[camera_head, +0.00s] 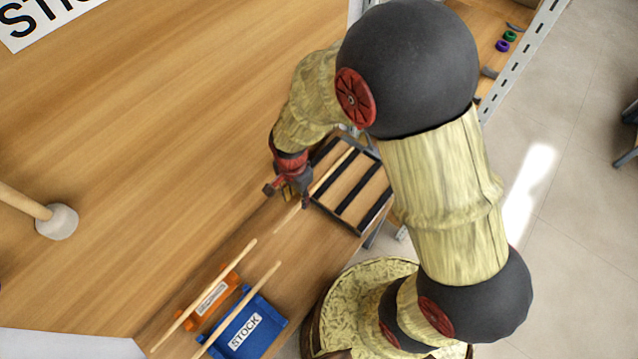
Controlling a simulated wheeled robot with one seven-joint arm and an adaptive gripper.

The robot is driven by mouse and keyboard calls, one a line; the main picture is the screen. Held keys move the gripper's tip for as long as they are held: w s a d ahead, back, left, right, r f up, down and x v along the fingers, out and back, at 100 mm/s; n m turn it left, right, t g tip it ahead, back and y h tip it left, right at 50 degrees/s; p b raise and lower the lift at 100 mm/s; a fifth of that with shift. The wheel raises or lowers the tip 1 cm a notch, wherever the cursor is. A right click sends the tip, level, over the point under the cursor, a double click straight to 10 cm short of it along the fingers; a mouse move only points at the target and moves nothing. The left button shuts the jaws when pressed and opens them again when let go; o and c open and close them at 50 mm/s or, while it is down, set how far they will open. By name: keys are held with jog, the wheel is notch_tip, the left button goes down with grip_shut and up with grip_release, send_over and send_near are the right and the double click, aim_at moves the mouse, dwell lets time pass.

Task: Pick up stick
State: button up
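A thin light wooden stick (327,178) lies slantwise, its upper part over a dark-slatted wooden rack (376,205) and its lower end reaching over the table. My gripper (289,193), red and dark, is at the stick's left side near its middle and hides part of it. I cannot tell whether the fingers are around the stick or only beside it, or whether they touch it. Two more sticks lie at the lower left: one stick (245,250) over an orange bin (232,285), the other stick (268,275) over a blue bin (262,318) labelled STOCK.
The wooden table (160,130) is wide and mostly clear at upper left. A pole with a pale rounded end (57,222) stands at the left. A metal-edged shelf (525,60) with small rings is at upper right, beside the grey floor (570,200).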

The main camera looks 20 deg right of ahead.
aim_at(298, 206)
notch_tip(298, 206, down, 5)
jog(key=shift+w+r+b, duration=0.1)
jog(key=shift+w+b, duration=0.05)
jog(key=shift+b, duration=0.4)
jog(key=shift+c, duration=0.2)
jog(key=c, duration=0.7)
grip_shut()
